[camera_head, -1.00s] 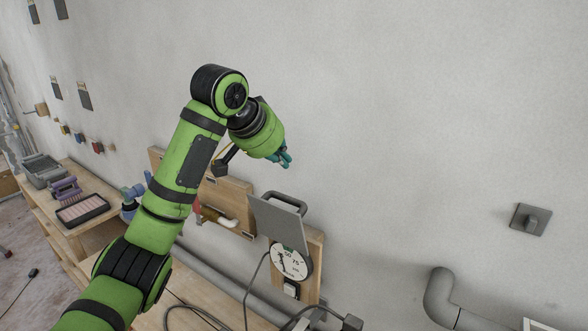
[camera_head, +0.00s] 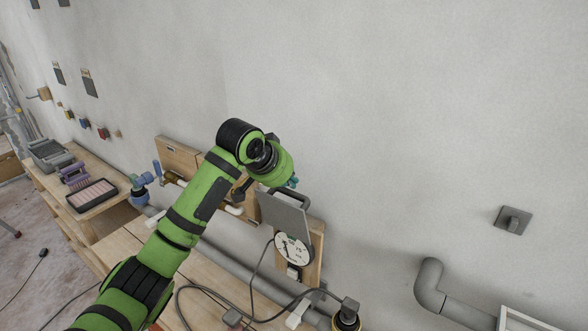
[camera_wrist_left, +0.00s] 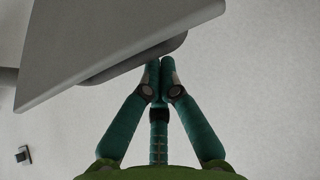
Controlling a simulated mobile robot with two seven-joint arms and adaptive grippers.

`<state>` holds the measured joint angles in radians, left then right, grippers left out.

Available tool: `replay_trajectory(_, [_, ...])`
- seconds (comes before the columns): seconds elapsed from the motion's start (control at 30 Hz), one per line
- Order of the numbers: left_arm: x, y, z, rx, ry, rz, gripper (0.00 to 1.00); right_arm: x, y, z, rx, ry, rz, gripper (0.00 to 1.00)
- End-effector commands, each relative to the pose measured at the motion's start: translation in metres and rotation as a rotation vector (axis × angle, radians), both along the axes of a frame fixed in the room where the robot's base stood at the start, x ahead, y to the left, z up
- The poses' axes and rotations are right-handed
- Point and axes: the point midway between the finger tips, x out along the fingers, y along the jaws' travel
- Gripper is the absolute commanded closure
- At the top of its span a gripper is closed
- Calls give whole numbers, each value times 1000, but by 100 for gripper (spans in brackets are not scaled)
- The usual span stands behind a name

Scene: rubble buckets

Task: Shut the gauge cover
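The gauge (camera_head: 293,249) has a round white dial and sits on a wooden board on the wall. Its flat grey cover (camera_head: 284,214) stands raised above the dial, with a dark handle (camera_head: 291,196) at its top edge. My left gripper (camera_head: 293,182) is just above and behind the cover's top edge. In the left wrist view the cover (camera_wrist_left: 110,35) fills the top left, and the left gripper's fingers (camera_wrist_left: 160,68) meet at the tips, empty, close to the cover's lower edge. Whether they touch it I cannot tell. My right gripper is out of view.
A wooden bench (camera_head: 205,272) runs along the wall, with cables lying across it. A blue valve (camera_head: 140,188) and pipes are left of the gauge. A grey elbow pipe (camera_head: 429,285) and a wall switch (camera_head: 512,220) are to the right.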

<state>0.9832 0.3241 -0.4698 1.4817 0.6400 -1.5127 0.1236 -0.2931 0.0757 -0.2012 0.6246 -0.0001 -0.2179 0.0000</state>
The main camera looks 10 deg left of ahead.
Motion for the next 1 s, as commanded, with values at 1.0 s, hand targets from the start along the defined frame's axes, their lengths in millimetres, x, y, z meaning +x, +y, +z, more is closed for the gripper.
replay_trajectory(1.0, [-8,3,-1,-59,-145,0,100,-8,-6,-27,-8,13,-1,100])
